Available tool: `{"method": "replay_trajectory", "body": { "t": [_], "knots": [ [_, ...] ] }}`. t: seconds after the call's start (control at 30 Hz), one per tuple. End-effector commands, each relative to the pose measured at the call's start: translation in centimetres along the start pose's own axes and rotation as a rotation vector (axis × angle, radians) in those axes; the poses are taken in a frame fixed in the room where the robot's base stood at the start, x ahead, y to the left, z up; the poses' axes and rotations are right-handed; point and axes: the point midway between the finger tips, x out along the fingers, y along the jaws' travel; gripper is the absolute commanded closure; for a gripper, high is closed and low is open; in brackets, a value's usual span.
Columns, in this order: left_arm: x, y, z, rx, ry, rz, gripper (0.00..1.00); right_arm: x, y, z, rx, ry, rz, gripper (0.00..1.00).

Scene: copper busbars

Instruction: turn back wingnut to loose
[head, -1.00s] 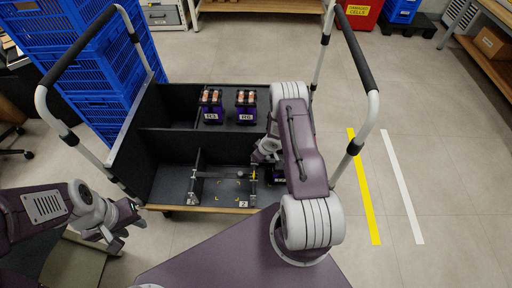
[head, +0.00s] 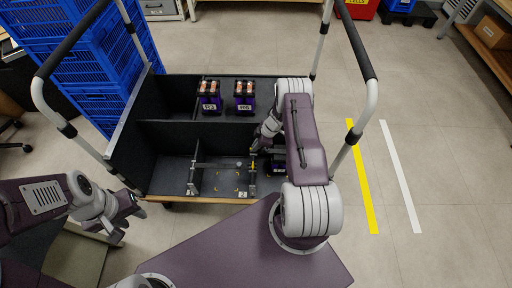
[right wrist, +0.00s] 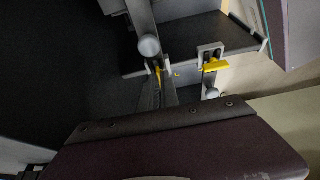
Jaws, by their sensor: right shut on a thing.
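In the right wrist view a yellow wingnut (right wrist: 158,75) lies beside the bar's round knob (right wrist: 149,46), and another yellow piece (right wrist: 215,66) sits across a grey fork. My right gripper (head: 254,151) is at the right end of the frame, shut on a wingnut; its fingertips are partly hidden. My left gripper (head: 134,222) is open and empty, outside the cart at front left.
Two dark purple modules with copper tops (head: 210,97) (head: 245,97) stand in the rear compartment. Another dark module (head: 279,165) sits close to my right gripper. The cart's divider (head: 185,134) and handrails (head: 358,40) bound the space. Blue crates (head: 85,75) are stacked at left.

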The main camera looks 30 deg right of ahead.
Motion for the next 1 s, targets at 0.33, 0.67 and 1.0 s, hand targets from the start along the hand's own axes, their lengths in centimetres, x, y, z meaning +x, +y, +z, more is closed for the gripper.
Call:
{"method": "replay_trajectory", "body": {
  "t": [0.33, 0.67, 1.0],
  "knots": [
    [0.1, 0.0, 0.0, 0.000, 0.000, 0.000, 0.64, 0.0, 0.1, -0.1, -0.021, 0.000, -0.007, 1.00],
    [0.1, 0.0, 0.0, 0.000, 0.000, 0.000, 0.64, 0.0, 0.1, -0.1, -0.020, 0.000, -0.007, 0.73],
    [-0.5, 0.0, -0.1, 0.000, 0.000, 0.000, 0.64, -1.3, 0.1, -0.1, -0.018, -0.001, -0.005, 0.73]
  ]
}}
